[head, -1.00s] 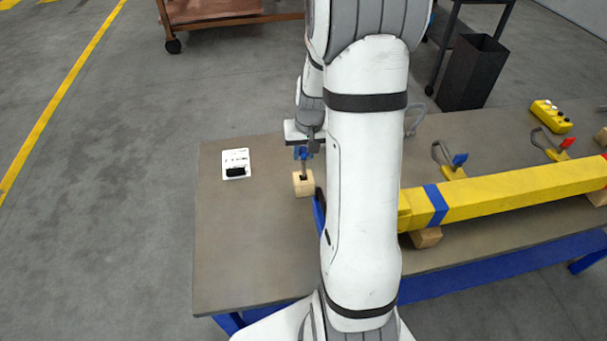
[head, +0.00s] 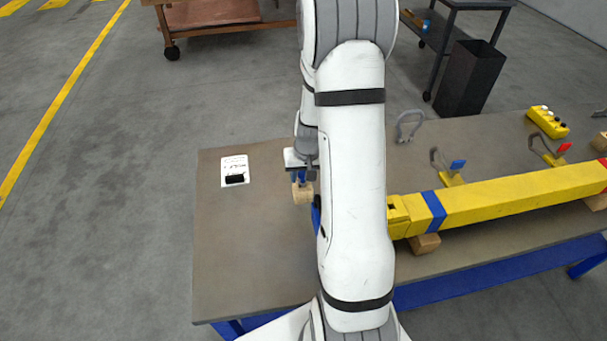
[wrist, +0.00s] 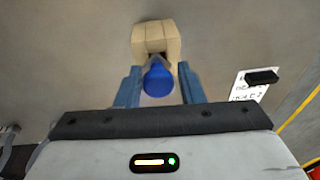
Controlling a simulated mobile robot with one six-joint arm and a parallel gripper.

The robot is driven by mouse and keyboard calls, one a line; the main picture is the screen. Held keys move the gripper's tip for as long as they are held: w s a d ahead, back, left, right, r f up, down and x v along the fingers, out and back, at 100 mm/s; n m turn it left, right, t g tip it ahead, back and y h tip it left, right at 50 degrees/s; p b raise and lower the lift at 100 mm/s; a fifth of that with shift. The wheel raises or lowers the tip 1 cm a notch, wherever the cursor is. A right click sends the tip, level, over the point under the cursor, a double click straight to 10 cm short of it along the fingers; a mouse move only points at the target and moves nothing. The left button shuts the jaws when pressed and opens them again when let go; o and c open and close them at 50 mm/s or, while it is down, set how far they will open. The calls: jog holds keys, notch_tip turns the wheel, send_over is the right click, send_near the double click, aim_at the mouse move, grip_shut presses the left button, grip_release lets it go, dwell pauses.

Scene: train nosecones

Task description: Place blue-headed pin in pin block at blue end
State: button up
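The blue-headed pin (wrist: 158,80) shows in the wrist view with its round blue head toward the camera. It stands at a pale wooden block (wrist: 156,38), which also shows in the head view (head: 303,194); the pin's shaft is mostly hidden. My gripper (wrist: 160,82) is open, with one blue finger on each side of the pin head and narrow gaps between. In the head view my gripper (head: 302,177) is low over the wooden block. The yellow beam (head: 520,193) lies to the right, with a blue band (head: 434,208) near its left end. My arm partly hides that end.
A white card with a black item (head: 235,171) lies left of the wooden block. Clamps with blue (head: 457,165) and red (head: 564,148) handles stand behind the beam, near a yellow button box (head: 547,121). The table's left front (head: 240,260) is clear.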

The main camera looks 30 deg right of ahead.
jog(key=shift+o, duration=1.3)
jog(key=shift+r, duration=0.1)
jog(key=shift+r, duration=0.6)
notch_tip(320, 180, up, 11)
jog(key=s, duration=0.2)
jog(key=s+a+r+n, duration=0.1)
jog(key=s+a+r, duration=0.4)
jog(key=s+a, duration=0.2)
jog(key=s+a+r+n+t, duration=0.1)
jog(key=s+a+r, duration=0.4)
jog(key=s, duration=0.5)
jog(key=shift+a+r+n+b, duration=0.2)
jog(key=shift+a+n+b, duration=0.1)
jog(key=shift+a+n, duration=0.5)
jog(key=shift+c, duration=0.6)
